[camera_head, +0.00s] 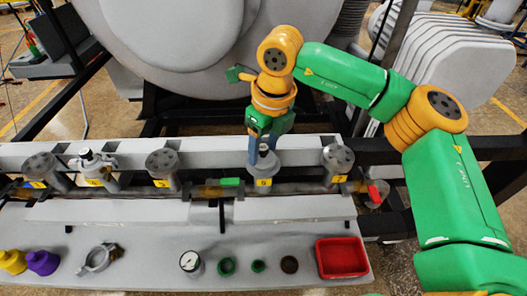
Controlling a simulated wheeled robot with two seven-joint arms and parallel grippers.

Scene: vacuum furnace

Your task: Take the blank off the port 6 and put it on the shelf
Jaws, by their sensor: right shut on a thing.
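My right gripper (258,148) points down at the port with the yellow label that seems to read 6 (263,182). Its blue fingers are shut at the top of this port, on a small pale piece with a dark top, which I take to be the blank (264,152). The fingers partly hide it, and I cannot tell whether it still touches the port. The grey shelf (140,272) runs along the front, below the row of ports. My left gripper is not in view.
The shelf holds yellow (12,262) and purple (43,262) pieces, a metal clamp (98,258), a gauge (190,262), several small rings and a red tray (342,257). Other ports flank this one. A red-handled valve (375,194) is at right. The furnace body (190,40) stands behind.

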